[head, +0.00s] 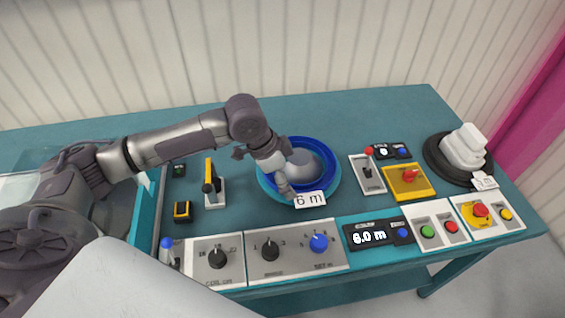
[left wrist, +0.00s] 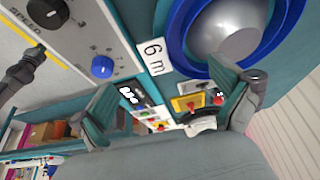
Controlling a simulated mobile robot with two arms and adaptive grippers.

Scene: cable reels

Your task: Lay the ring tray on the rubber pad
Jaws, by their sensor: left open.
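A round blue ring-shaped tray (head: 328,170) with a grey dome in its middle sits on the teal bench, on or inside a lighter teal round rim; it also shows in the left wrist view (left wrist: 284,22). I take it for the ring tray. At the far right is a dark round base (head: 436,164) under a white stepped block; I cannot tell whether this is the rubber pad. My left gripper (head: 285,186) is over the near-left part of the blue tray, open and empty; its spread fingers show in the left wrist view (left wrist: 170,88). My right gripper is out of view.
A "6 m" card (head: 310,199) stands before the tray. Control panels (head: 298,252) line the bench's front edge. A red-knobbed lever plate (head: 367,180) and a yellow switch plate (head: 409,188) stand to its right, a yellow-black handle (head: 210,180) to its left. Bare bench lies behind.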

